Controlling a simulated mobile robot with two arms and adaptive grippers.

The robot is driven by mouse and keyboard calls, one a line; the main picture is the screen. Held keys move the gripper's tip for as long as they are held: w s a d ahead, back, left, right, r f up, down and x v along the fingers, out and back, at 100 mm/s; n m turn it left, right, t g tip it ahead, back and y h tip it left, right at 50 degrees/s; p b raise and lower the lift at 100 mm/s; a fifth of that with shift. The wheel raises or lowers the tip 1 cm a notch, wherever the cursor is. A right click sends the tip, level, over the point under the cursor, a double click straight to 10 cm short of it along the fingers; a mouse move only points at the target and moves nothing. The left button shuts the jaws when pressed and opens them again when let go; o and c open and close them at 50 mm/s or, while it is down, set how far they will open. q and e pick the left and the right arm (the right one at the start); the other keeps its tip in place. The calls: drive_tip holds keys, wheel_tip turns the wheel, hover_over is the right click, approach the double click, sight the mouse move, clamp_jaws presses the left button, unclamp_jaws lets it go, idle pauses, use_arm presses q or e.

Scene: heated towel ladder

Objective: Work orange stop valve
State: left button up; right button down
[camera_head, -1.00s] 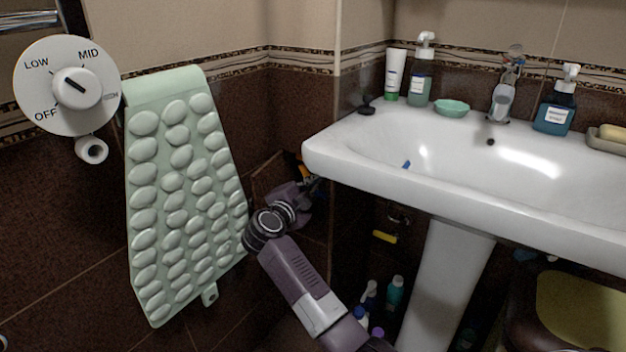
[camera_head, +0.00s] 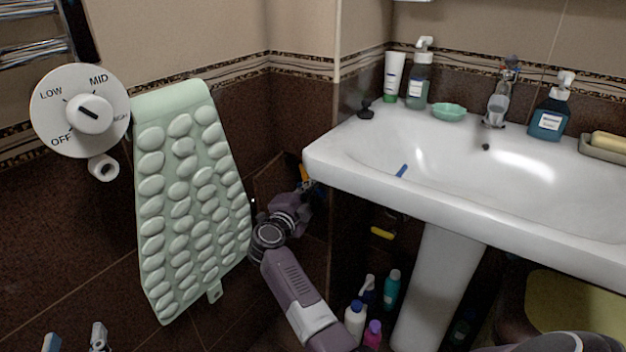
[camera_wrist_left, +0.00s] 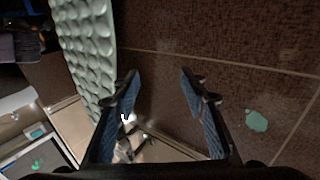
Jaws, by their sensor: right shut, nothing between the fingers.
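A yellow-orange lever (camera_head: 382,233) shows under the basin, left of the pedestal; it may be the stop valve's handle, but its body is dark and unclear. A small orange piece (camera_head: 305,173) also shows at the basin's left corner, beside my right gripper (camera_head: 303,190); I cannot tell what it belongs to. My right gripper is shut and empty, partly hidden by its wrist, left of the lever. My left gripper (camera_head: 74,341) shows only its fingertips at the bottom left. In the left wrist view it (camera_wrist_left: 160,82) is open and empty, its fingers apart before brown tiles.
A white basin (camera_head: 350,176) on a pedestal (camera_head: 435,285) overhangs the lever. Bottles (camera_head: 356,318) stand on the floor left of the pedestal. A pale green pebbled mat (camera_head: 190,200) hangs at left, near a heat dial (camera_head: 88,113) and towel ladder (camera_head: 30,35).

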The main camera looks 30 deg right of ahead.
use_arm(q)
wheel_tip(320, 180, down, 2)
drive_tip(key=shift+s+a+f+g, duration=0.1)
drive_tip(key=shift+a+g, duration=0.05)
drive_tip(key=shift+g, duration=0.25)
